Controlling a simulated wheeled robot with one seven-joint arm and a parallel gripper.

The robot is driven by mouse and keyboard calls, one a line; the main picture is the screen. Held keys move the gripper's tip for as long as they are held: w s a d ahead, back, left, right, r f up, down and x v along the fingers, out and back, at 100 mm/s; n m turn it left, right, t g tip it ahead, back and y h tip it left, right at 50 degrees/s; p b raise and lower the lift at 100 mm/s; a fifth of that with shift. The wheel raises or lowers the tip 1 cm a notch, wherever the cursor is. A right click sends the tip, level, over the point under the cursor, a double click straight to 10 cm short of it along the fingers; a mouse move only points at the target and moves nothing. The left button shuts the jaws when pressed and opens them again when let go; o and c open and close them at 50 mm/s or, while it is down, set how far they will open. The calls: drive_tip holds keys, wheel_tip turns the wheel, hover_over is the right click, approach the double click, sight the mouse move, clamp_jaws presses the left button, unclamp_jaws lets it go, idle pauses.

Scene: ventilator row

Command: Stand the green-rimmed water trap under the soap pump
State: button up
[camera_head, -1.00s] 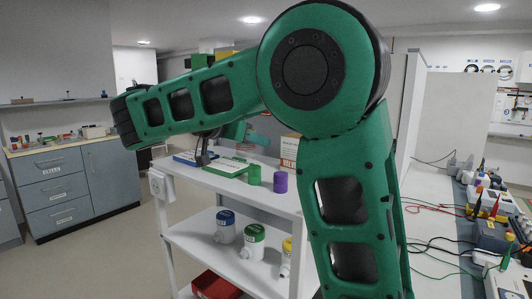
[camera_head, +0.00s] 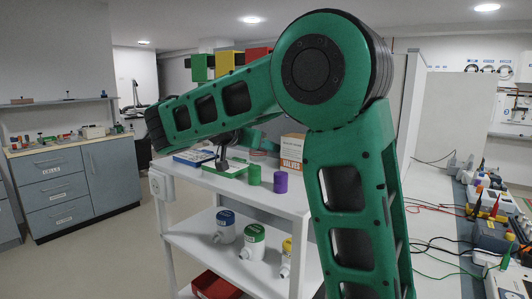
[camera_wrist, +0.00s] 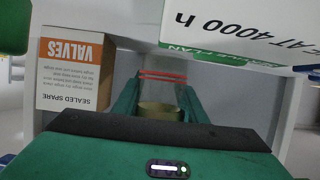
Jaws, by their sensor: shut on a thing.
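In the wrist view my gripper (camera_wrist: 160,92) has its two green fingers closed around a clear, cup-like vessel (camera_wrist: 162,72). The vessel has red bands and an olive-green band (camera_wrist: 158,110) close to the palm. It looks like the water trap, though its rim colour is hard to judge. In the head view my gripper is largely hidden by my arm, above the white cart's top shelf. I cannot make out a soap pump in either view.
The white cart (camera_head: 215,188) bears a VALVES box (camera_head: 291,150), a green cylinder (camera_head: 254,174) and a purple cylinder (camera_head: 280,182). Jars with blue (camera_head: 225,230), green (camera_head: 252,243) and yellow tops stand below. A cluttered bench (camera_head: 440,262) is at right; floor at left is clear.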

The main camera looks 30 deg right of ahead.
drive_tip(key=shift+w+d+f, duration=0.25)
drive_tip(key=shift+d+f, duration=0.5)
drive_tip(key=shift+f, duration=0.05)
drive_tip(key=o, duration=1)
drive_tip(key=shift+f, duration=0.1)
drive_tip(key=shift+a+r, duration=0.25)
drive_tip(key=shift+v, duration=5.1)
drive_tip(key=shift+s+a+r, duration=0.15)
drive_tip(key=shift+s+a, duration=0.15)
drive_tip(key=shift+a, duration=0.25)
